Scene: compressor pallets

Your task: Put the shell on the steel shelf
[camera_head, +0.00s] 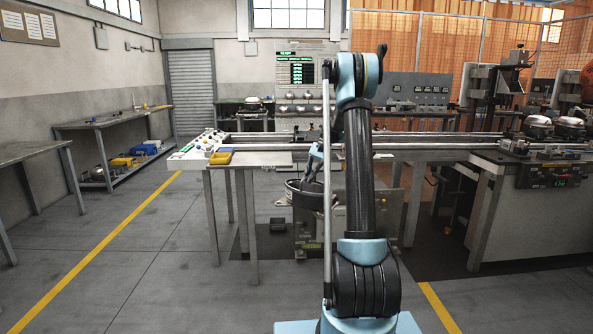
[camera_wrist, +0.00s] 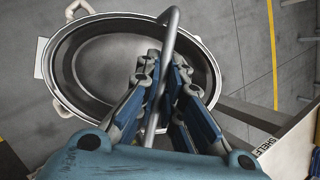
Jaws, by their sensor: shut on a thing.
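The shell (camera_wrist: 120,62) is a dark oval open bowl with a grey rim and pale lugs on its outside. It fills the upper left of the wrist view. A bent steel tube (camera_wrist: 172,45) rises from it and passes between the fingers of my gripper (camera_wrist: 160,88), which is shut on it. In the head view the shell (camera_head: 305,195) hangs below my gripper (camera_head: 313,167), in front of the bench, partly hidden by my arm. A label reading SHELF (camera_wrist: 266,147) is at the lower right of the wrist view, on the edge of a pale surface.
A grey low unit (camera_head: 312,243) stands below the shell. A machine table (camera_head: 500,180) is at right. The floor at left is clear.

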